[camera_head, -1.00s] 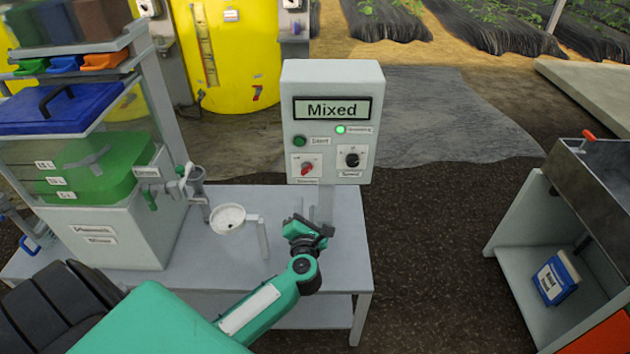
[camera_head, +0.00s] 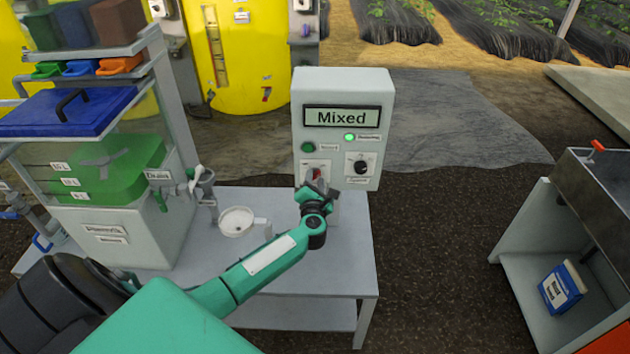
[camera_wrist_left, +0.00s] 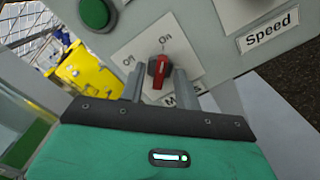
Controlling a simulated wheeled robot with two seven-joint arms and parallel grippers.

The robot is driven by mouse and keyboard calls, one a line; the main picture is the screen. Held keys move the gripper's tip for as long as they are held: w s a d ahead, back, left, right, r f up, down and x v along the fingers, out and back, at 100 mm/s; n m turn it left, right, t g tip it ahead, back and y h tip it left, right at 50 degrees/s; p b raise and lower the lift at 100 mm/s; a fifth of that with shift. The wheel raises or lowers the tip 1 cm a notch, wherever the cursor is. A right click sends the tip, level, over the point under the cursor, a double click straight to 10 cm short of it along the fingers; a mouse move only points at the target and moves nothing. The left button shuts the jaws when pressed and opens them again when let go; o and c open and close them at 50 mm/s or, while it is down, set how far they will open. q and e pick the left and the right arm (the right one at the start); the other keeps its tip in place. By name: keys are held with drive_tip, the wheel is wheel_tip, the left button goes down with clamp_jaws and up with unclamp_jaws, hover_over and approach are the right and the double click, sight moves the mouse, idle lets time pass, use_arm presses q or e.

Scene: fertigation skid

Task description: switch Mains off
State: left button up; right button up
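The Mains switch is a red knob (camera_wrist_left: 158,72) on a white plate marked Off and On, low on the grey control box (camera_head: 376,130). In the head view the knob (camera_head: 317,173) is partly covered by my left gripper (camera_head: 314,183). In the left wrist view my left gripper (camera_wrist_left: 160,77) is open, with one finger on each side of the knob. Gaps show between fingers and knob; whether the tips reach its depth is unclear. The knob's long axis leans towards On, but its exact setting is hard to read. My right gripper is out of view.
The black Speed knob (camera_head: 361,168) is just right of the switch, and a green button (camera_head: 308,147) is above it. A white cup (camera_head: 236,221) stands on the grey table (camera_head: 345,265) nearby.

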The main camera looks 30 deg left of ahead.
use_arm(q)
clamp_jaws()
